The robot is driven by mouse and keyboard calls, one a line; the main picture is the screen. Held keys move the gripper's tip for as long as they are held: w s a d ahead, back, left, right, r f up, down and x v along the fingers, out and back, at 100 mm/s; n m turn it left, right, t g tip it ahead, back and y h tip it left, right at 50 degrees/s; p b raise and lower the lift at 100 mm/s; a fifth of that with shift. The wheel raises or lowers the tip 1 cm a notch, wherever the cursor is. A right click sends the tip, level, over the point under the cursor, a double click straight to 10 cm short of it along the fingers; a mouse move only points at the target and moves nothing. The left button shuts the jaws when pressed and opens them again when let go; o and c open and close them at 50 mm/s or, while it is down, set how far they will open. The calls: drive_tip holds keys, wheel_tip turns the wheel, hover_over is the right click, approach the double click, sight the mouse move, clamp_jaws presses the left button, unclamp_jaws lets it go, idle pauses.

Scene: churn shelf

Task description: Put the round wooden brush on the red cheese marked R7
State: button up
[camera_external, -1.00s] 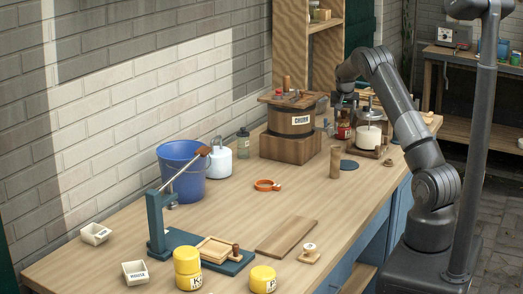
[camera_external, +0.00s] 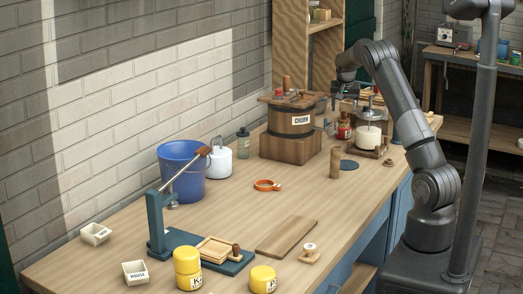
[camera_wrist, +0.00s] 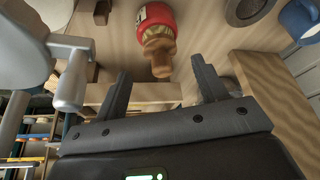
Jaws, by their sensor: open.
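The red cheese (camera_external: 343,132) with a pale label stands at the far end of the bench, between the churn and a glass jar. It also shows in the wrist view (camera_wrist: 156,17), where its label is only partly seen and R7 is not readable. A brown wooden piece, which looks like the round wooden brush (camera_wrist: 158,52), appears on top of the red cheese. My gripper (camera_wrist: 160,70) is open, its fingers apart on either side of the brush's end in the picture, with visible gaps. In the external view my gripper (camera_external: 346,92) is above the cheese.
The wooden churn (camera_external: 291,128) stands left of the cheese. The glass jar (camera_external: 369,134) with a handle is close on the right. A wooden cylinder (camera_external: 335,163) and a dark disc (camera_external: 349,165) lie nearer. The bench middle is mostly clear.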

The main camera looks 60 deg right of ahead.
drive_tip(key=v, duration=0.7)
idle(0.4)
drive_tip(key=s+a+r+n+t+y, duration=0.15)
drive_tip(key=a+r, duration=0.25)
drive_tip(key=a, duration=0.7)
drive_tip(key=s+a+r+n+y, duration=0.1)
drive_tip(key=s+a+r+n, duration=0.15)
drive_tip(key=a, duration=0.75)
drive_tip(key=s+a+r+n+t+y, duration=0.15)
drive_tip(key=a+r, duration=0.25)
drive_tip(key=a, duration=0.7)
drive_tip(key=s+a+f+n, duration=0.2)
drive_tip(key=s+a+n, duration=0.2)
drive_tip(key=s+a, duration=0.6)
drive_tip(key=s+a+f+n, duration=0.3)
drive_tip(key=s+a+n, duration=0.1)
drive_tip(key=s+a, duration=0.6)
drive_tip(key=shift+t, duration=0.4)
